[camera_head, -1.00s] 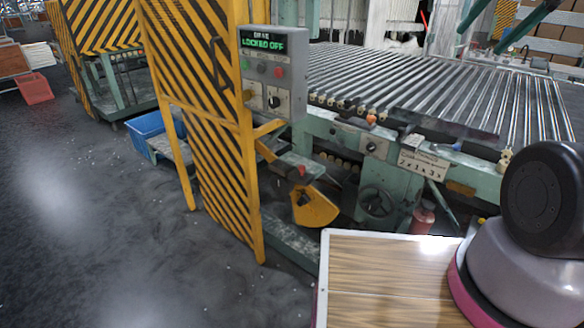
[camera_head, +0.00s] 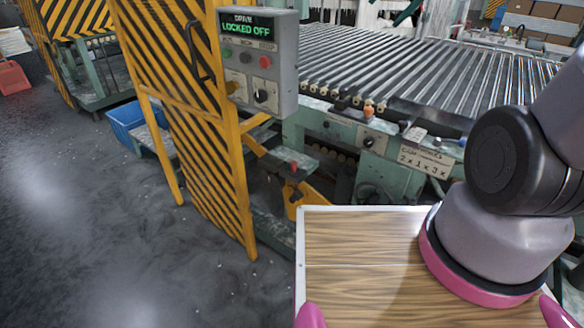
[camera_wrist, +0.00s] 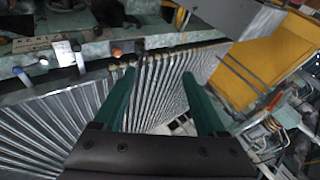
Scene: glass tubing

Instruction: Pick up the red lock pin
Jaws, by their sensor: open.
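The red lock pin (camera_head: 294,166) shows as a small red piece standing on a green bracket (camera_head: 311,161) beside the yellow striped guard, below the control box. It is small and partly lost among the dark machine parts. I cannot make it out in the wrist view. My gripper (camera_wrist: 162,75) shows there with two teal fingers spread apart and nothing between them. Below and beyond it are the metal rollers. In the head view only a teal piece, seemingly a finger, shows at the top edge, far above and right of the pin.
The yellow striped guard (camera_head: 178,120) carries a grey control box (camera_head: 258,62) reading "LOCKED OFF". The roller bed (camera_head: 420,65) stretches behind. A yellow handle-like part (camera_head: 318,194) sits just below the pin. A blue bin (camera_head: 124,117) stands left of the guard. Open floor (camera_head: 80,220) lies at left.

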